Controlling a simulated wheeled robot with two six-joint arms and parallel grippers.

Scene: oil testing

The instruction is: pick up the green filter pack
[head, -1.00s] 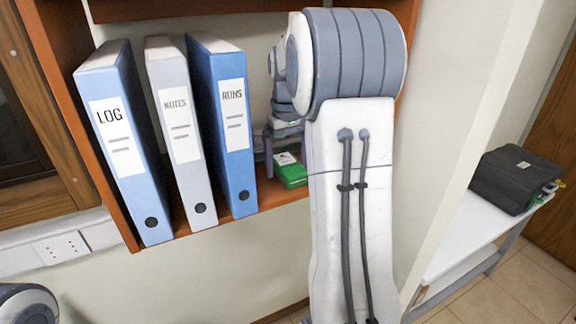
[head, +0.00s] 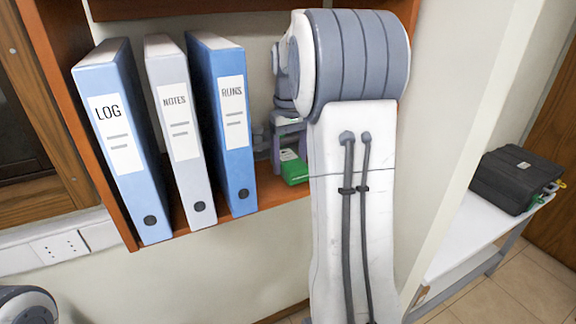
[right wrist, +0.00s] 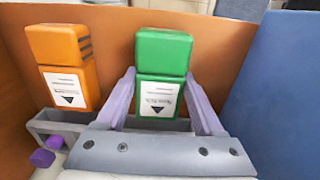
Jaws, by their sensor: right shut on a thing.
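The green filter pack (head: 293,168) is on the orange-brown shelf to the right of the blue RUNS binder, partly hidden by my right arm. In the right wrist view the green filter pack (right wrist: 163,55) stands upright with a white label facing me. My right gripper (right wrist: 160,82) has one purple finger on each side of it and is shut on it. In the head view my right gripper (head: 283,150) is partly covered by its own arm. I cannot tell whether the pack touches the shelf. My left gripper is not in view.
An orange pack (right wrist: 62,60) stands left of the green one. The blue RUNS binder (head: 223,125), NOTES binder (head: 180,130) and LOG binder (head: 122,140) fill the shelf's left part. A black case (head: 516,178) is on a white bench (head: 455,235) at right.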

